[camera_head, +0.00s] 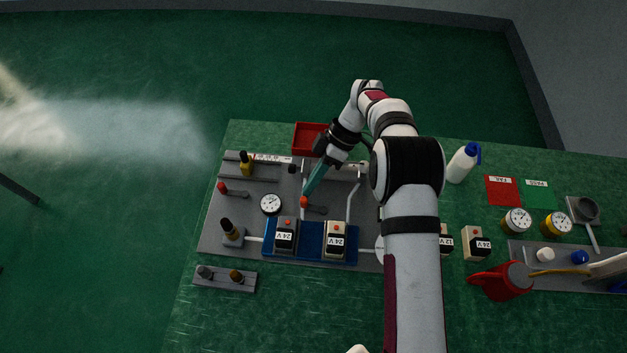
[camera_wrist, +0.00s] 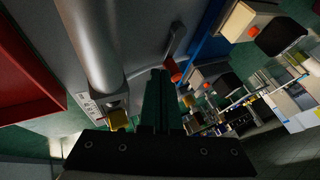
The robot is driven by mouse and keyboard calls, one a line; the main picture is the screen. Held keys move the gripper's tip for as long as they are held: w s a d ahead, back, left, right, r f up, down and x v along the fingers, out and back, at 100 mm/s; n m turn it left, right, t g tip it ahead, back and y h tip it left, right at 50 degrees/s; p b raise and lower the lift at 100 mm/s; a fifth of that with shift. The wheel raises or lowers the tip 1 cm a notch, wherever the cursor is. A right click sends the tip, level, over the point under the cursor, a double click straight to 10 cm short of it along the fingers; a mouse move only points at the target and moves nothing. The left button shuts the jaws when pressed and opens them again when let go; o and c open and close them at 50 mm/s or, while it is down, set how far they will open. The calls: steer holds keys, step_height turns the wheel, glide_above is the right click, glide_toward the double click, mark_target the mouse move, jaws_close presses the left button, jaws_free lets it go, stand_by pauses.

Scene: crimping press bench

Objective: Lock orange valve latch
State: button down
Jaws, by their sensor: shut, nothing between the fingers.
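The orange valve latch (camera_head: 304,202) is a round orange knob on a short dark grey lever, on the grey panel. In the wrist view the orange knob (camera_wrist: 173,71) is just right of the fingertips, with its grey lever stretching up from it. My gripper (camera_head: 307,192) points down at the knob with its teal fingers. In the wrist view the gripper's fingers (camera_wrist: 158,76) are together and empty, very close beside the knob. I cannot tell whether they touch it. The finger and arm partly cover the panel behind.
Two 24 V boxes (camera_head: 285,236) (camera_head: 336,240) stand on a blue base (camera_head: 311,253) in front of the latch. A gauge (camera_head: 270,204) and a red-knobbed lever (camera_head: 223,188) are to the left. A red bin (camera_head: 308,137) is behind; light pipes rise to the right.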

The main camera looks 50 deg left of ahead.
steer(key=shift+w+d, duration=0.55)
steer(key=v, duration=1)
steer(key=shift+d, duration=0.15)
